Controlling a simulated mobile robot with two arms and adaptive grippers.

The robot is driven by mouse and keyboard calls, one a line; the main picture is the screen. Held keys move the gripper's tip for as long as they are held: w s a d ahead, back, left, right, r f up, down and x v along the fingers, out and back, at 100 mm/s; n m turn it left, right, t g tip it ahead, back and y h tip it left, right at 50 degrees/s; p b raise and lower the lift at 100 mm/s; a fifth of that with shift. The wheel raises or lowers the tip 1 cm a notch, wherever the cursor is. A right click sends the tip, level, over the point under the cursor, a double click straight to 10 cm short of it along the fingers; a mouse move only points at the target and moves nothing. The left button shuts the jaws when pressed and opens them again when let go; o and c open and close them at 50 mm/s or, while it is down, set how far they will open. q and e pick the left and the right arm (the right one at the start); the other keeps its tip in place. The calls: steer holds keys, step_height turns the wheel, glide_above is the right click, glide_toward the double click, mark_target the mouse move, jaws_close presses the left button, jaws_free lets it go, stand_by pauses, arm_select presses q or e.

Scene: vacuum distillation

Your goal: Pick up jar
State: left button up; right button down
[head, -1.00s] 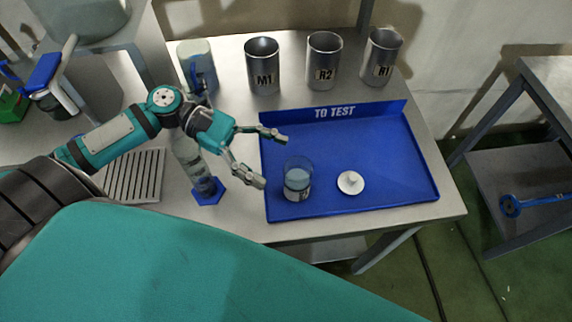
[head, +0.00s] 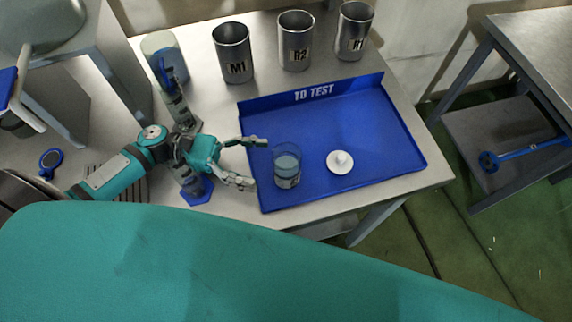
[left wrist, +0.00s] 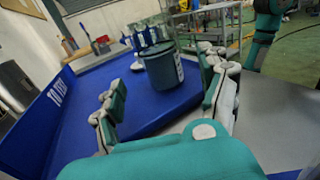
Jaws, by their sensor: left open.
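The jar (head: 287,166) is a clear glass with bluish contents and a label near its base. It stands upright in the blue tray (head: 375,110) marked TO TEST, near its left side. In the left wrist view the jar (left wrist: 170,78) looks dark teal and stands ahead, between and beyond the fingertips. A white round lid with a knob (head: 340,162) lies in the tray to the right of the jar. My left gripper (head: 256,163) is open and empty, left of the jar, with its fingers pointing at it; its fingers also frame the left wrist view (left wrist: 158,90). My right gripper is not seen.
Metal cups labelled M1 (head: 233,52), R2 (head: 296,40) and R1 (head: 355,30) stand behind the tray. A clear bottle on a blue hexagonal base (head: 198,192) is close beside my left gripper.

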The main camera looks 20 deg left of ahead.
mark_target(281, 167)
arm_select(q)
steer(key=d, duration=0.1)
steer(key=d+p, duration=0.1)
steer(key=d, duration=0.3)
steer(key=shift+w+d+r, duration=0.15)
steer(key=shift+w, duration=0.15)
steer(key=shift+d, duration=0.45)
steer(key=c, duration=1.4)
steer(key=shift+c, duration=0.2)
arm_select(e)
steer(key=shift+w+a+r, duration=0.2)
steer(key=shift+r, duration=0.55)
arm_select(q)
steer(key=shift+r, duration=0.1)
step_height(281, 167, up, 17)
steer(key=shift+r+p, duration=0.15)
steer(key=shift+p, duration=0.15)
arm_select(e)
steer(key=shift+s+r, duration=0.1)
